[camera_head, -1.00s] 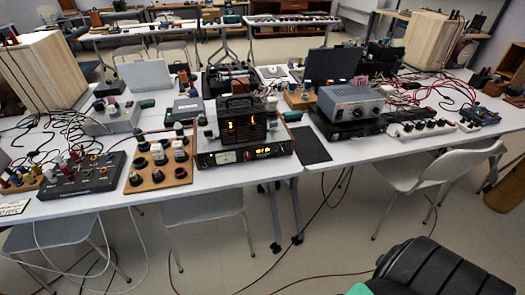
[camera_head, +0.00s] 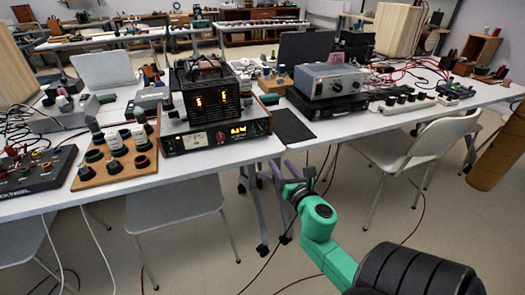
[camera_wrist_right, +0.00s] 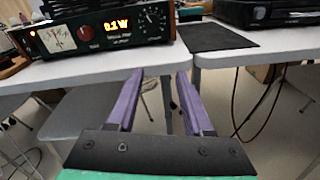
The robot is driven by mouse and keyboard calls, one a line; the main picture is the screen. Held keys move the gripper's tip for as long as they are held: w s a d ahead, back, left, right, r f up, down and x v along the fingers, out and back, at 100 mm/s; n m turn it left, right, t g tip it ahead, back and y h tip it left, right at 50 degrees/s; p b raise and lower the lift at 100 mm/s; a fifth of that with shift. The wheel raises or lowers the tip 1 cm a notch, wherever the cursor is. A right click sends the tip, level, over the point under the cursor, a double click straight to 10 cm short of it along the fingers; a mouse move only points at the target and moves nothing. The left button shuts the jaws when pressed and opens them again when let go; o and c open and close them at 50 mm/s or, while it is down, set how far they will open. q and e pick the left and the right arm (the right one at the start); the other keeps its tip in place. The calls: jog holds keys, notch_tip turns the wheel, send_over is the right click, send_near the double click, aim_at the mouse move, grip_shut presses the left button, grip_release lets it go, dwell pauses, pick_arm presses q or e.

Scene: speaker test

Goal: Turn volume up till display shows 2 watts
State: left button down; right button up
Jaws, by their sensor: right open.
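The amplifier (camera_head: 203,146) is a dark box with a wooden case near the table's front edge. Its lit display (camera_head: 238,130) is too small to read there; in the right wrist view the orange display (camera_wrist_right: 115,25) appears to read 0.1 W. Left of it are a reddish knob (camera_wrist_right: 86,33) and a white meter (camera_wrist_right: 57,38); a dark knob (camera_wrist_right: 152,17) is to its right. Which knob sets volume is unclear. My right gripper (camera_head: 280,172), with purple fingers, also shows in the wrist view (camera_wrist_right: 160,75). It is open, empty and apart from the amplifier, below and in front of it.
A black device with glowing orange digits (camera_head: 210,98) stands on the amplifier. A wooden board with several knobs (camera_head: 117,157) lies left. A black mat (camera_head: 292,125) and grey box (camera_head: 328,80) are right. A chair (camera_head: 436,140) stands at the table's right front.

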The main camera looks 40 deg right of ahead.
aim_at(262, 130)
jog(key=w+d+r, duration=0.1)
jog(key=w, duration=0.3)
jog(key=w+d+r+n, duration=0.1)
jog(key=w, duration=0.4)
jog(key=w+d+r+n+t, duration=0.1)
jog(key=w+d, duration=0.1)
jog(key=w, duration=0.2)
jog(key=shift+w+r, duration=0.35)
jog(key=shift+r, duration=0.05)
grip_shut()
